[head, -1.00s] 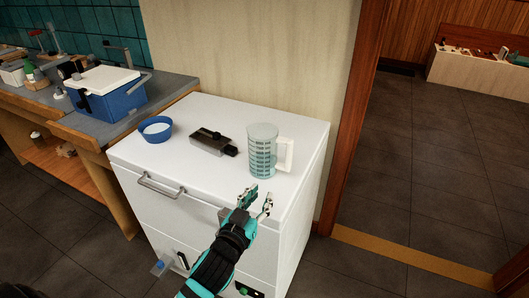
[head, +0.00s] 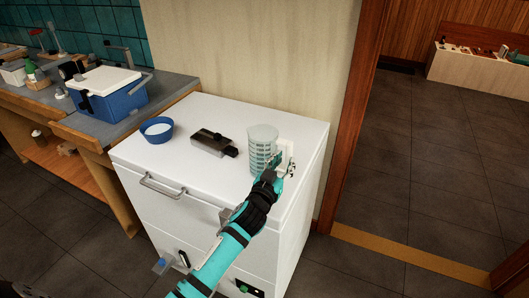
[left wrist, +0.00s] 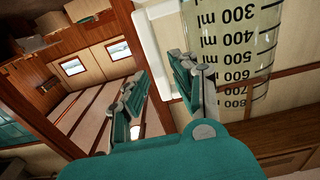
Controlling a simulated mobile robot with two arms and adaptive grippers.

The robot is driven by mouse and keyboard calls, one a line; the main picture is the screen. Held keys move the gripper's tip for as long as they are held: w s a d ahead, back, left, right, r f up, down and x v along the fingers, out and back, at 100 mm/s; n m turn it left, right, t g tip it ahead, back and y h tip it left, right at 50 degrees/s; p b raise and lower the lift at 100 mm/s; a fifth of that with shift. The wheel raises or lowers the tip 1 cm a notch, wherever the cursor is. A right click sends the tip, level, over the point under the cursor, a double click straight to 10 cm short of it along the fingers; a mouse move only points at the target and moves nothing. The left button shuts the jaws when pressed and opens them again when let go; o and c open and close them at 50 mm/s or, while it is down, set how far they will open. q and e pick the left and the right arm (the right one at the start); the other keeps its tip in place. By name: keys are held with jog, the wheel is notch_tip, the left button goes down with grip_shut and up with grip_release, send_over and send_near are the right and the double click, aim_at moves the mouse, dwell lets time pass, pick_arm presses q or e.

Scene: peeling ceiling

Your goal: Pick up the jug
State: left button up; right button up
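The jug (head: 262,140) is a clear measuring jug with a pale handle on its right side. It stands upright near the right front of the white chest top. In the left wrist view the jug (left wrist: 236,40) shows its black millilitre marks, and its white handle runs down beside it. My left gripper (head: 282,164) is at the handle side of the jug. In the left wrist view its two fingers (left wrist: 158,78) are spread apart, with the handle between or just beyond them. I cannot tell whether a finger touches the handle. My right gripper is not in view.
On the white chest (head: 195,112) stand a blue bowl (head: 158,130) and a dark grey metal object (head: 213,142), both left of the jug. A blue cooler box (head: 107,92) sits on the counter at left. A door frame (head: 354,110) rises at the right.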

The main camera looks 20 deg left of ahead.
aim_at(287, 157)
pick_arm(q)
jog(key=w, duration=0.4)
jog(key=shift+d+f, duration=0.15)
jog(key=shift+d, duration=0.05)
grip_shut()
dwell(0.3)
